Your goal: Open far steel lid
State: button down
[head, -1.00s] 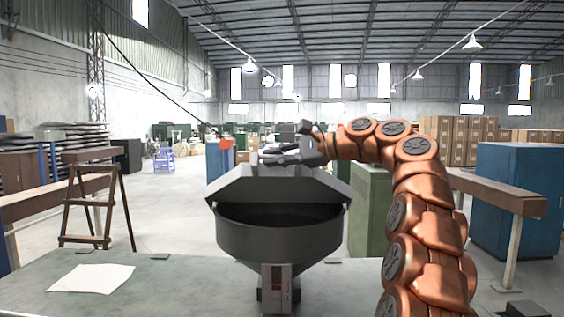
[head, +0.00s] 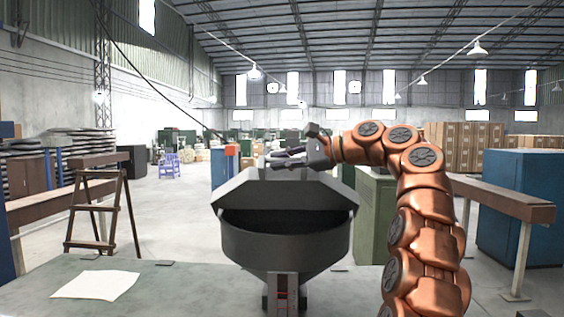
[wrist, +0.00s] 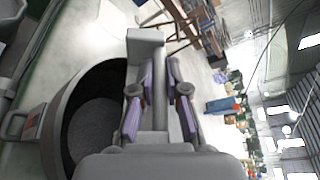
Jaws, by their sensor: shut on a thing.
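The steel lid (head: 285,192) is dark grey and faceted. It stands tilted up at the far side of the round dark steel bowl (head: 286,244), and the bowl's mouth shows open below it. My gripper (head: 290,157) is at the lid's top edge, reaching in from the right. In the wrist view my gripper (wrist: 158,108) has its purple-padded fingers on both sides of a grey bar-like part of the lid (wrist: 157,72). The bowl (wrist: 67,120) lies to the left there, partly hidden by the lid and fingers.
The bowl stands at a grey-green table (head: 190,285) with a white paper sheet (head: 97,285) on its left. A green cabinet (head: 375,215) stands behind to the right, and a blue cabinet (head: 520,205) farther right. A wooden trestle (head: 103,210) is at left. Open floor lies behind.

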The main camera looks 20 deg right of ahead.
jog(key=c, duration=1.2)
grip_release()
jog(key=v, duration=0.5)
jog(key=shift+s+d, duration=0.1)
jog(key=shift+d, duration=0.15)
jog(key=shift+v, duration=1)
jog(key=shift+s+a, duration=0.1)
jog(key=shift+s, duration=0.05)
